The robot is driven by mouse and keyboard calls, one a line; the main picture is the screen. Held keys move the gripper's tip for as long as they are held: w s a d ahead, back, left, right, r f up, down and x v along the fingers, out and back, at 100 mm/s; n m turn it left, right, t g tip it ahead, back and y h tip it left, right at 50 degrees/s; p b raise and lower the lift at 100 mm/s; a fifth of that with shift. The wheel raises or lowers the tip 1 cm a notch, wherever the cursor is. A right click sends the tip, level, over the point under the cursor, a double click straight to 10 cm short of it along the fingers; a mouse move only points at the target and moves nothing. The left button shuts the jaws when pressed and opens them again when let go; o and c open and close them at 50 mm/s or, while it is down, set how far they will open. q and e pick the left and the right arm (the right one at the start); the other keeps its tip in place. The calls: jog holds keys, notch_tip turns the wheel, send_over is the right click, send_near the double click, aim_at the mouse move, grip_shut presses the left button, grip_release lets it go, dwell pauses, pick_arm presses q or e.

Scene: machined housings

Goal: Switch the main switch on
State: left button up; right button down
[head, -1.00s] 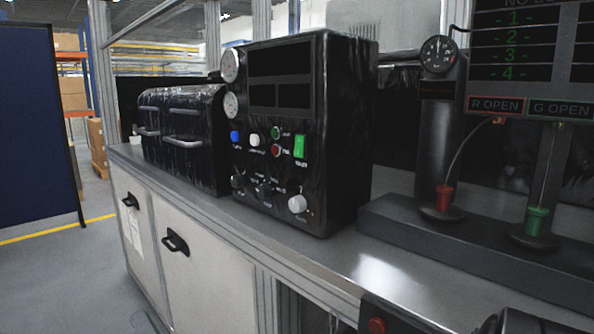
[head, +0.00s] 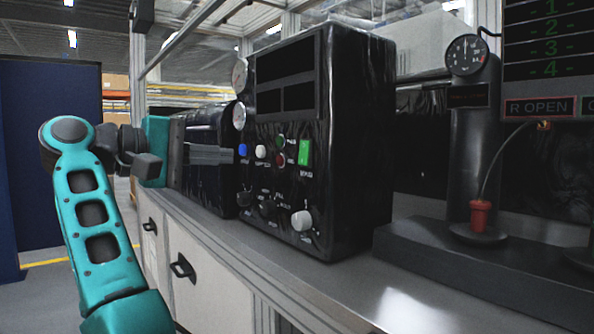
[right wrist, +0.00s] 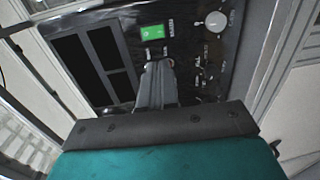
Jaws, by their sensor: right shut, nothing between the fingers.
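The black control box (head: 355,150) stands on the bench. Its front has a green rocker switch (head: 305,153), probably the main switch; its small label is unreadable. The switch shows bright green in the right wrist view (right wrist: 152,32); I cannot tell which way it is tipped. My right gripper (head: 233,155) comes in from the left in the head view, its fingers pointing right toward the box's front. In the right wrist view its shut, empty fingertips (right wrist: 160,66) lie just below the switch in the picture and cover some buttons. Contact with the panel is unclear. My left gripper is out of view.
Blue (head: 243,150) and white (head: 261,152) buttons and a large white knob (head: 302,220) sit on the same panel. A black drawer unit stands left of the box, partly behind my gripper. A red-plugged stand (head: 480,215) is at right. The bench front is clear.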

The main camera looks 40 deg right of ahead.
jog(key=shift+a+r, duration=0.1)
dwell(0.3)
jog(key=b, duration=0.2)
send_near(301, 162)
jog(key=d, duration=0.4)
jog(key=s+d, duration=0.1)
jog(key=d, duration=0.1)
jog(key=shift+d+f, duration=0.25)
jog(key=shift+d, duration=0.15)
jog(key=shift+f, duration=0.1)
